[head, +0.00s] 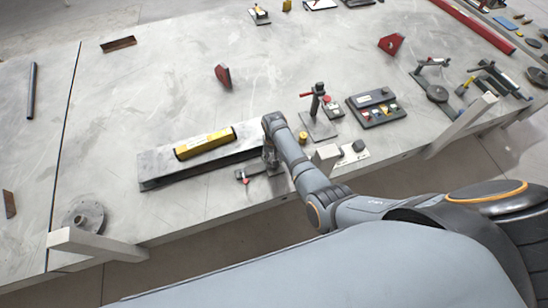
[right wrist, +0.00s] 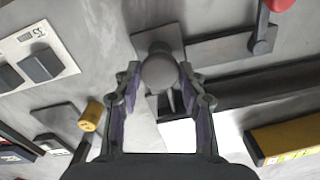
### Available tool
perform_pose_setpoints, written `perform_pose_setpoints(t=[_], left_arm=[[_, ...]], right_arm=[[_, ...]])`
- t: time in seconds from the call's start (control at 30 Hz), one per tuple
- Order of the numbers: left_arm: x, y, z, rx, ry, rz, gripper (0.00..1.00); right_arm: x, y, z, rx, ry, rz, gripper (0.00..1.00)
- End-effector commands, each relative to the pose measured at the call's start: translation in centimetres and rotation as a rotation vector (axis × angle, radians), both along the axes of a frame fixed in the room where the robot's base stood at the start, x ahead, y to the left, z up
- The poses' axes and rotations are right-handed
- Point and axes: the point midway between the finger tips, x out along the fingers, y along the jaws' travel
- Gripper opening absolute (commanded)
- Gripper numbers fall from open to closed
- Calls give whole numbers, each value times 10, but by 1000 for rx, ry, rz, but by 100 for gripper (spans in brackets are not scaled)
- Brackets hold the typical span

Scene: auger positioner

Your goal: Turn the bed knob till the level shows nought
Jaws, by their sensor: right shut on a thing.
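The yellow level (head: 205,143) lies along the top of the long grey bed (head: 160,168) in the head view; its reading is too small to make out. Part of the level (right wrist: 290,140) also shows at the right of the right wrist view. The round grey bed knob (right wrist: 158,72) is between the fingertips of my right gripper (right wrist: 160,80), which is shut on it. In the head view my right gripper (head: 270,158) is at the bed's right end, and it hides the knob there. My left gripper is not in view.
A red-tipped lever (head: 243,176) sits close to my right gripper. A small yellow cylinder (head: 303,137), a red-handled stand (head: 317,108) and a control box (head: 376,108) stand to the right. The tabletop behind the bed is mostly clear.

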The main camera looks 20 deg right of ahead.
Motion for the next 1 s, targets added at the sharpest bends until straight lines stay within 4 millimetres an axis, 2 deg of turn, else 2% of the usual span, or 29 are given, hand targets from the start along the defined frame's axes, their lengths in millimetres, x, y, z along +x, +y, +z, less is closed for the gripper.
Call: perform_pose_setpoints(t=[0.37, 1.0], left_arm=[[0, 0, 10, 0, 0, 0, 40], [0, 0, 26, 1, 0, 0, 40]], right_arm=[[0, 0, 2, -1, 1, -202, 9], [0, 0, 1, -1, 0, -807, 9]])
